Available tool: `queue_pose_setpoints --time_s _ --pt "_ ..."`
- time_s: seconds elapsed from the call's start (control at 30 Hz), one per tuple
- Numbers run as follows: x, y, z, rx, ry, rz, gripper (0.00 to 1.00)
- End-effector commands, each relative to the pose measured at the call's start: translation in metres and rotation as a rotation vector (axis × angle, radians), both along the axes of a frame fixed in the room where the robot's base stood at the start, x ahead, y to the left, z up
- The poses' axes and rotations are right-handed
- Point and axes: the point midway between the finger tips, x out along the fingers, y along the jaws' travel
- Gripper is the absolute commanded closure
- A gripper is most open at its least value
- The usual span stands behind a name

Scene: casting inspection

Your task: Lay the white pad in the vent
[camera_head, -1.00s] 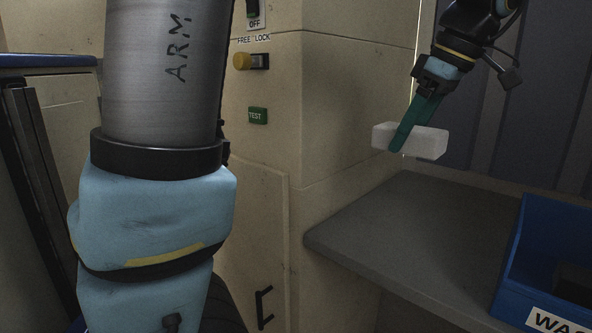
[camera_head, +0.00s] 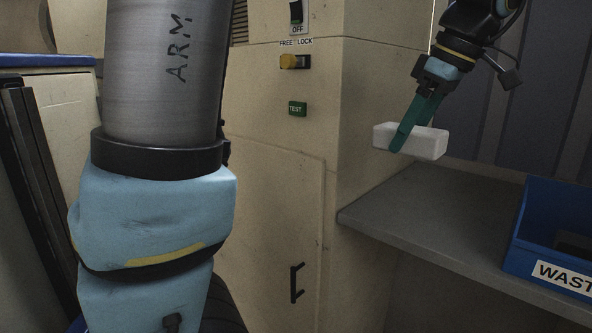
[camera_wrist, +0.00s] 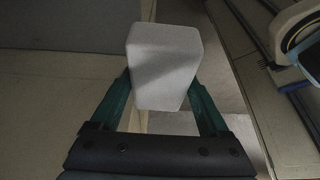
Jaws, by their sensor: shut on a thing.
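The white pad (camera_head: 430,143) is a pale block held in my gripper (camera_head: 408,137), at the upper right of the head view. My gripper's green fingers are shut on it from two sides, and it hangs clear above the grey shelf. In the wrist view the pad (camera_wrist: 163,62) fills the space between the fingertips of my gripper (camera_wrist: 160,90). The vent cannot be made out for sure; a dark slatted strip shows at the top of the cabinet, partly hidden by my arm.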

Motion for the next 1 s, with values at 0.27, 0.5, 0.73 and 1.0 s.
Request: queue_pose_setpoints --time_s 0.27,0.5,0.73,1.0 --pt "0.009 0.017 -0.021 0.000 0.000 -0.041 0.74" --pt "0.024 0.044 -0.057 0.004 0.003 -0.115 0.74" --pt "0.046 0.085 -0.111 0.004 0.005 -0.225 0.74" --pt "0.087 0.159 -0.210 0.006 0.013 -0.425 0.74"
